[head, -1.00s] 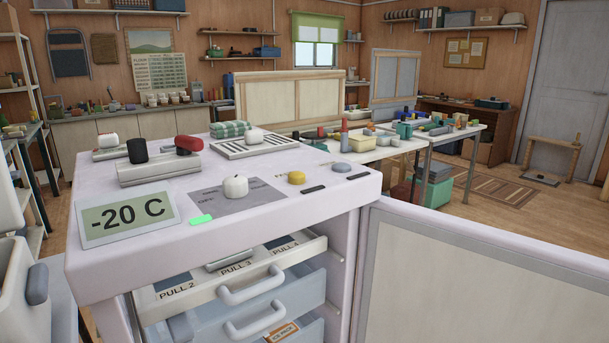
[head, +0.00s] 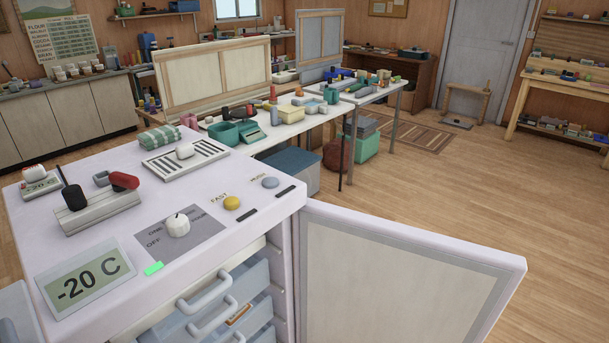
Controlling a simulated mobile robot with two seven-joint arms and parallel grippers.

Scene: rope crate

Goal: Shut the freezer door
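The white freezer (head: 125,175) stands at the left, with a -20 C display (head: 84,284) and a dial (head: 177,225) on its top. Its door (head: 390,275) is open and stands out to the right from the freezer's right front edge. A pale grey panel covers the face of the door turned to me; its lower part is cut off by the frame. Drawers with light handles (head: 205,294) show in the freezer's open front. Neither of my grippers is in view.
Wooden floor (head: 455,200) lies open to the right of the door. Behind the freezer stand a cluttered table (head: 300,128), a blue box (head: 290,170) and a teal bin (head: 362,145). A small wooden stand (head: 467,103) is near the grey room door (head: 483,55).

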